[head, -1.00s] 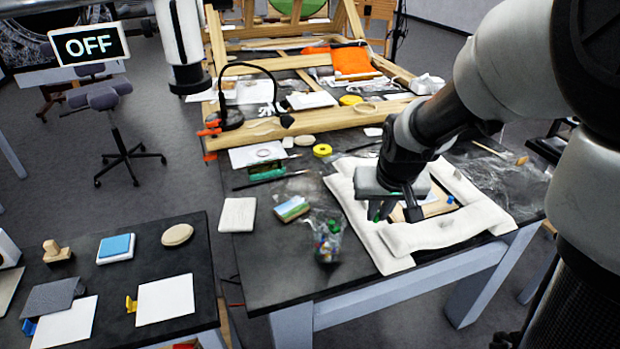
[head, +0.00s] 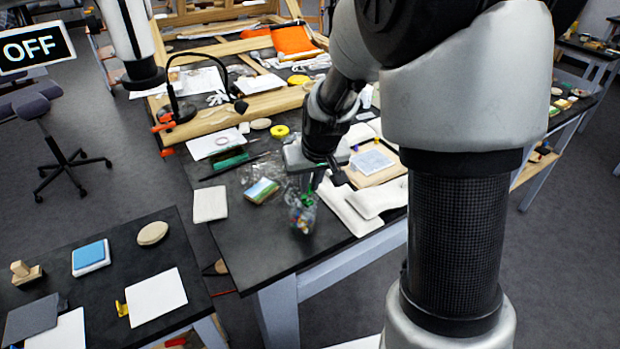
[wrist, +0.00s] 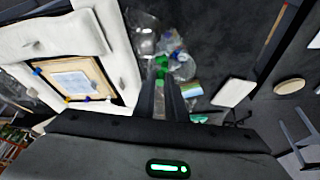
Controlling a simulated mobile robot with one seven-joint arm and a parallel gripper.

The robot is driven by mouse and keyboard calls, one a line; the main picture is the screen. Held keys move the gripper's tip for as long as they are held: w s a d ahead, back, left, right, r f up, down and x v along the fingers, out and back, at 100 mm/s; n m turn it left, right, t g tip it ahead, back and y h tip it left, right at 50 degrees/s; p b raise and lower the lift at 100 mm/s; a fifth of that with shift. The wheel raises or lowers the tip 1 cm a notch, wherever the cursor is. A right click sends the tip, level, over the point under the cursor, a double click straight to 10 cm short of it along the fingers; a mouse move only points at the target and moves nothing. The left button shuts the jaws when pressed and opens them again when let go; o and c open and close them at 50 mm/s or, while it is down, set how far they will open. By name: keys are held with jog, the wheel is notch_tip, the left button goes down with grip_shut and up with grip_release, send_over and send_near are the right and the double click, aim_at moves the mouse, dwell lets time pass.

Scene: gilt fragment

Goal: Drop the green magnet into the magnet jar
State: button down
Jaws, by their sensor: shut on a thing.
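My gripper (head: 309,187) points down at the front of the dark table, shut on the green magnet (head: 309,200). The magnet is a small bright green piece at the fingertips, and it also shows in the wrist view (wrist: 161,66). The magnet jar (head: 302,222) is clear, with several coloured magnets inside, near the table's front edge. The magnet overlaps the jar's upper part in the head view. In the wrist view the jar (wrist: 181,64) lies just beyond the fingertips, slightly right. I cannot tell whether the magnet is above the rim or inside it.
White padded cushions (head: 345,208) lie close right of the jar, around a wooden board with a pale panel (head: 372,162). A small painted block (head: 262,190) and a white block (head: 210,205) lie to the left. A black lamp (head: 182,105) stands behind.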

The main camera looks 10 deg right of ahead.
jog(key=shift+f, duration=0.65)
jog(key=c, duration=1.7)
grip_release()
jog(key=shift+r, duration=0.1)
jog(key=p+v, duration=0.1)
jog(key=v, duration=1.6)
jog(key=shift+r, duration=0.25)
